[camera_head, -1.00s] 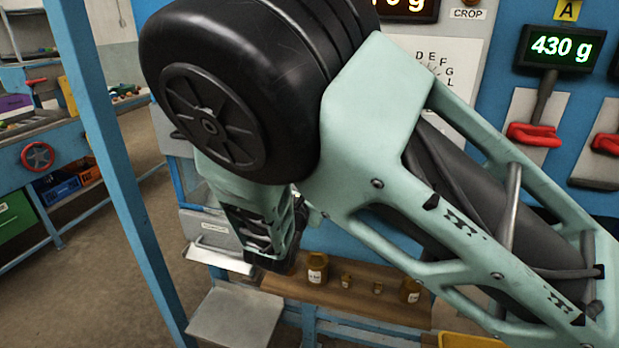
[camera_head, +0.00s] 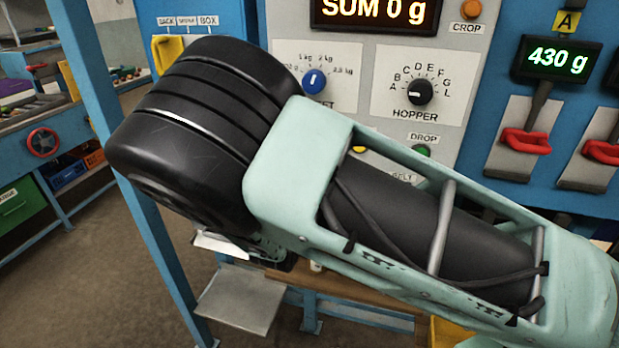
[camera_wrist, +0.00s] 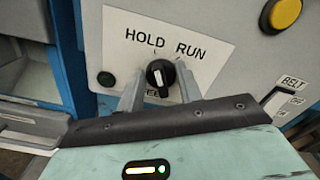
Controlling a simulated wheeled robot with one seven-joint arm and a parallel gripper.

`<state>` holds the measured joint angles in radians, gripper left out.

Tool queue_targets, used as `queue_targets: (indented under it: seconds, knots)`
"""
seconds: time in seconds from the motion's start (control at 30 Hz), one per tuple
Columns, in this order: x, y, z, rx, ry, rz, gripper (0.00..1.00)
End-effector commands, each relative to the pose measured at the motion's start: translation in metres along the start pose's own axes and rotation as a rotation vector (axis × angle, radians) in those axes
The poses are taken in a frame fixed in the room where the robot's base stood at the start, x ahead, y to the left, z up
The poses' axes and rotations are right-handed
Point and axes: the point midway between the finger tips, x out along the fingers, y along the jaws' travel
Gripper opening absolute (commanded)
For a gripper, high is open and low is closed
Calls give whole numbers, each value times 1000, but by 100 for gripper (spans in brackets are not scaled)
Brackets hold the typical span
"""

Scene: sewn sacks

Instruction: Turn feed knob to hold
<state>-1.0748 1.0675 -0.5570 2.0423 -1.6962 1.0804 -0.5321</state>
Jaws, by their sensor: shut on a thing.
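The black feed knob (camera_wrist: 158,74) sits on a white plate (camera_wrist: 212,28) marked HOLD on the left and RUN on the right, in the wrist view. A white mark shows on the knob; it points roughly upward, but I cannot tell its exact setting. The label below the knob is mostly covered. My gripper (camera_wrist: 160,83) has one finger on each side of the knob and is shut on it. In the head view my arm hides the knob and my gripper.
A yellow button (camera_wrist: 286,12) and a BELT switch plate (camera_wrist: 290,100) lie right of the knob. A small dark button (camera_wrist: 105,78) is at its left. The head view shows the hopper dial (camera_head: 420,91), a blue knob (camera_head: 314,81) and red handles (camera_head: 525,142) on the panel.

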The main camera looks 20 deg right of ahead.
Motion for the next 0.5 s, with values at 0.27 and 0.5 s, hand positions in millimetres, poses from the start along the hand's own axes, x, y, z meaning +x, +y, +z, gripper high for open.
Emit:
queue_targets:
  seconds: [0.27,0.5]
  knots:
    - [-1,0,0,-40,1,1,13]
    - [-1,1,-1,-42,1,1,13]
